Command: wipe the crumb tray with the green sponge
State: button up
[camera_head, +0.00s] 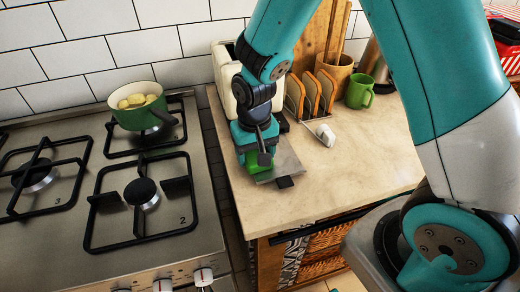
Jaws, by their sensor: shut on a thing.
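My gripper (257,152) points down near the left front of the counter and is shut on the green sponge (256,166). The sponge shows only in part beneath the fingers. The crumb tray (288,164) is a flat grey metal sheet with a dark tab at its front. It lies on the counter in front of the cream toaster (222,72). The sponge is over the tray's left part and appears to touch it, but the contact is hidden. My arm covers much of the toaster.
The stove (110,262) with a green pot (143,112) stands left, across a gap from the counter. A toast rack (312,98), green mug (359,92) and small white object (325,135) stand behind the tray. The counter (365,160) is clear to the right.

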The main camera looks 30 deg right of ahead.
jog(key=shift+w+a+r, duration=0.1)
jog(key=shift+a+r, duration=0.05)
jog(key=shift+a, duration=0.3)
notch_tip(320, 180, up, 8)
jog(key=p, duration=0.6)
jog(key=shift+d+p, duration=0.1)
jog(key=shift+p, duration=0.25)
